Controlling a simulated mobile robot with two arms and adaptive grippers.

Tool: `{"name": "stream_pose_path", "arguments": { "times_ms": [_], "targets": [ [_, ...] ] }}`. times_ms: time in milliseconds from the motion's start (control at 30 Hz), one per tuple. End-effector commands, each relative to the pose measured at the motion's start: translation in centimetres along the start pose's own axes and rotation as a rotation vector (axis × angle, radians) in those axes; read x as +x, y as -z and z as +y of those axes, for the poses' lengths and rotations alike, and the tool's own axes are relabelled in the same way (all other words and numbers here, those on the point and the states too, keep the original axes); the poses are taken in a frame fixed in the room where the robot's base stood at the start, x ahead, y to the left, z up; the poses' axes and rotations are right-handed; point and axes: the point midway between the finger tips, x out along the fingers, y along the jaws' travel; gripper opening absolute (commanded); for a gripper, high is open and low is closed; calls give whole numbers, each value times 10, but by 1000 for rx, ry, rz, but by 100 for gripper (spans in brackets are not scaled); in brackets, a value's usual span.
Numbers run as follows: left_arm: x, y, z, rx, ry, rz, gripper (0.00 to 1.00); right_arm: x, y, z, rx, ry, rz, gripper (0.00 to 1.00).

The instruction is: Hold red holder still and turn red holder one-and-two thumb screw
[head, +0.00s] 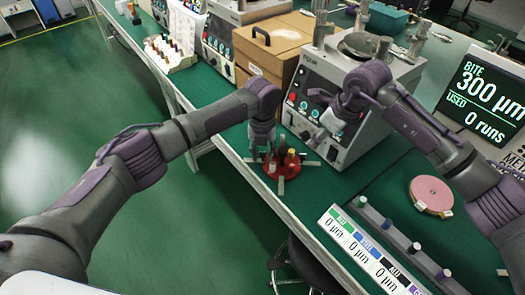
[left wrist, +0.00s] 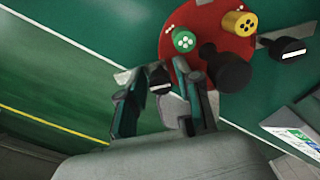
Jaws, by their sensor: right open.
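The red holder (head: 284,166) is a round red disc on the green bench top near its front edge, with short metal arms sticking out. In the left wrist view the holder (left wrist: 207,22) carries a green knob (left wrist: 184,40), a yellow knob (left wrist: 239,23) and a black knob (left wrist: 230,70). Black white-marked ends (left wrist: 160,78) (left wrist: 287,49) sit by its rim. My left gripper (head: 258,154) points down at the holder's left rim. Its fingers (left wrist: 158,88) stand apart on either side of one black end, with gaps showing. My right gripper (head: 326,122) is open and empty, above and right of the holder, before the machine.
A grey lapping machine (head: 340,90) stands just behind the holder. A cardboard box (head: 268,42) is further back. A pink disc (head: 432,193), a rail of coloured knobs (head: 398,238) and a label card (head: 362,250) lie to the right. A dark stool (head: 310,265) stands below the bench edge.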

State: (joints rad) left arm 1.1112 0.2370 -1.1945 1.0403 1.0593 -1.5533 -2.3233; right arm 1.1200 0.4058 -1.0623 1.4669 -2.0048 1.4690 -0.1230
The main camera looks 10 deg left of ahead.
Motion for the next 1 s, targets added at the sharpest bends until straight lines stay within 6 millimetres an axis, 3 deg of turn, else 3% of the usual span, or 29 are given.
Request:
{"name": "stream_pose_path", "arguments": {
  "times_ms": [33, 167, 367, 433, 567, 667, 767, 900, 1000],
  "targets": [
    [0, 0, 0, 0, 0, 0, 23, 0, 0, 0, 0, 0, 0, 42],
    [0, 0, 0, 0, 0, 0, 1, 0, 0, 0, 0, 0, 0, 42],
    [0, 0, 0, 0, 0, 0, 0, 0, 0, 0, 0, 0, 0, 42],
    [0, 0, 0, 0, 0, 0, 0, -1, -1, 0, 1, -2, -6, 47],
    [0, 0, 0, -1, 0, 0, 0, -17, -24, 4, 10, -42, -113, 47],
    [0, 0, 0, -1, 0, 0, 0, -51, -64, 14, 36, -121, -316, 47],
    [0, 0, 0, -1, 0, 0, 0, -98, -114, 32, 109, -257, -580, 47],
    [0, 0, 0, -1, 0, 0, 0, -158, -170, 59, 323, -523, -895, 47],
    [0, 0, 0, 0, 0, 0, 0, -198, -197, 63, 534, -729, -1069, 47]
  ]
}}
